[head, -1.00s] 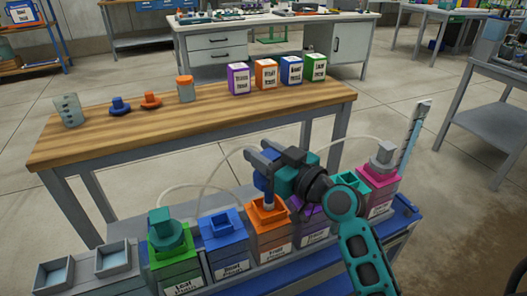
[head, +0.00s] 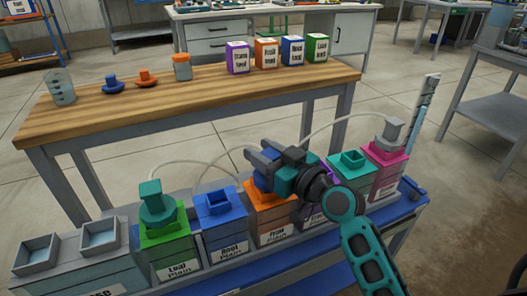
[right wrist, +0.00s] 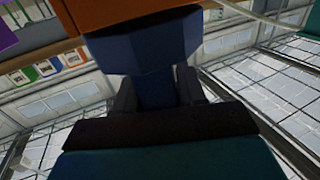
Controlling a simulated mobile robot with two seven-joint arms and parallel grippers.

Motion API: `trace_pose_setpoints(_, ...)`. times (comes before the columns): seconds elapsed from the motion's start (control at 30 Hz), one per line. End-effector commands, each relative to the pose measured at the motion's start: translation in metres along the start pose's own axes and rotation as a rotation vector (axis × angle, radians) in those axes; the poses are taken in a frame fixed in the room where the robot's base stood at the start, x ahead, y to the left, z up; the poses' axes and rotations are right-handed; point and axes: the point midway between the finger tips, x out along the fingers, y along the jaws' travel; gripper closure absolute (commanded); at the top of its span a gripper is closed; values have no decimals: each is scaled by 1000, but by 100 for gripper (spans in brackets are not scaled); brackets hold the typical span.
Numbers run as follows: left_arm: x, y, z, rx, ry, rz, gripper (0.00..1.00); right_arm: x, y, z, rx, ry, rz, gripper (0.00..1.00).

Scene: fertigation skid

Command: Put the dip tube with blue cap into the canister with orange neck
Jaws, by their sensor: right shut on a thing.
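My right gripper (head: 266,160) is shut on the blue cap (head: 263,182) of the dip tube, right above the canister with orange neck (head: 274,222). The cap sits at the neck, and the gripper hides part of the neck. The tube below the cap does not show; I cannot tell whether the cap is fully seated. In the right wrist view the blue cap (right wrist: 155,58) is between the fingers, close against an orange surface (right wrist: 140,12). My left gripper is not in view.
The blue canister (head: 222,222) stands left, with the teal-capped green canister (head: 166,240) beyond. The pink canister (head: 385,165) with grey cap is right. Pale hoses arch behind. The wooden bench (head: 200,100) holds a beaker, caps and several small boxes.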

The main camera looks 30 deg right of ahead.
Motion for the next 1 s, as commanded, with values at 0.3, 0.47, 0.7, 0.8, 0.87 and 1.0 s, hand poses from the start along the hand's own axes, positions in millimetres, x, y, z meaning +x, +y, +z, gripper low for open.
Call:
trace_pose_setpoints(0.3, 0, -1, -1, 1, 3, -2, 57, 0, 0, 0, 0, 0, 0, 48)
trace_pose_setpoints(0.47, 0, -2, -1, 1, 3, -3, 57, 0, 0, 0, 0, 0, 0, 32)
trace_pose_setpoints(0.7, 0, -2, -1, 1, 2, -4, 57, 0, 0, 0, 1, -1, 0, 30)
trace_pose_setpoints(0.8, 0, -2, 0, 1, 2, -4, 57, -3, 0, 0, 0, -2, 0, 30)
trace_pose_setpoints(0.87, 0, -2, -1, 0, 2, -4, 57, -8, 0, 1, -1, -4, 1, 30)
trace_pose_setpoints(1.0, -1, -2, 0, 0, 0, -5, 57, -26, 0, 1, -1, -5, -1, 30)
